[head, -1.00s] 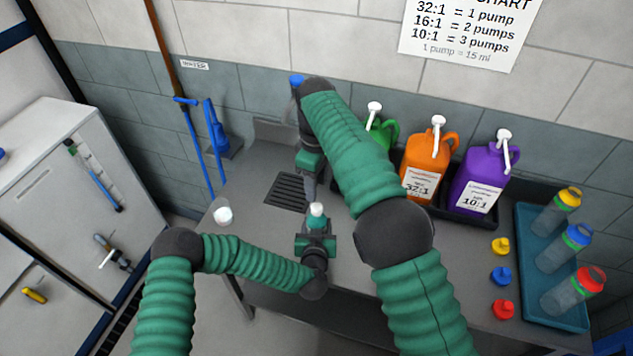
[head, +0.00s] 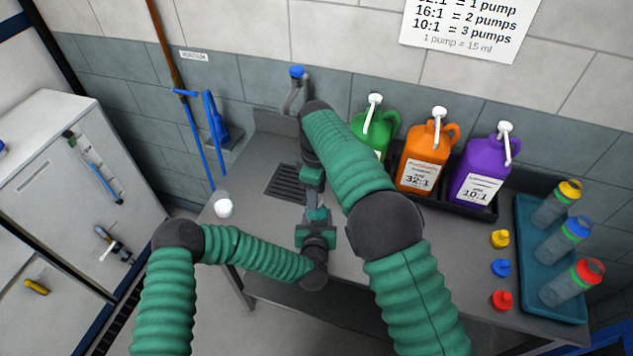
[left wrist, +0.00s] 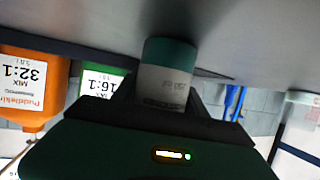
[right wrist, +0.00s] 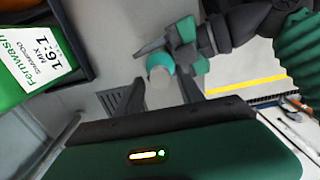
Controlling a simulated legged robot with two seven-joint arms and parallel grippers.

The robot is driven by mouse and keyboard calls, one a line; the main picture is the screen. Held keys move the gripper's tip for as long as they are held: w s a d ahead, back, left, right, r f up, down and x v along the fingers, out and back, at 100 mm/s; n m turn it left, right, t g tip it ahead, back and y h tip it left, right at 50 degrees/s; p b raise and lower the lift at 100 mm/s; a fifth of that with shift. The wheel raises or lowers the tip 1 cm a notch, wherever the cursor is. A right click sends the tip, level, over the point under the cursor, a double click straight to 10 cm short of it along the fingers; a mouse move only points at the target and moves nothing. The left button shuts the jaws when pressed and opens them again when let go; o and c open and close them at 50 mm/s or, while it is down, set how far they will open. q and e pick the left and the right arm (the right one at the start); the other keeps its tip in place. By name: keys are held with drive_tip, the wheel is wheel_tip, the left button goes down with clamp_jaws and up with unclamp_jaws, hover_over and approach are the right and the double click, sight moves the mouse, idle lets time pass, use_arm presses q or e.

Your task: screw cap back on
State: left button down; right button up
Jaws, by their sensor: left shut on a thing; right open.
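My left gripper (head: 316,232) is shut on a small pale bottle with a teal band, held over the front of the counter. In the left wrist view the bottle (left wrist: 163,84) sits between the fingers, its printed side showing. The right wrist view shows its round pale end with a teal edge (right wrist: 160,66). My right gripper (head: 313,203) is open, just above and behind the bottle; I cannot tell if it touches. A small white cylindrical piece (head: 223,208), possibly a cap, is on the counter's left end. Yellow (head: 500,239), blue (head: 501,268) and red (head: 502,301) caps lie at right.
Green (head: 374,130), orange (head: 428,157) and purple (head: 484,172) pump jugs stand along the back. A teal tray (head: 524,295) at right holds three capped bottles (head: 573,284). A drain grate (head: 285,182) and tap (head: 294,88) are behind my grippers. The counter's left end is mostly clear.

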drive_tip(key=shift+f, duration=0.35)
clamp_jaws()
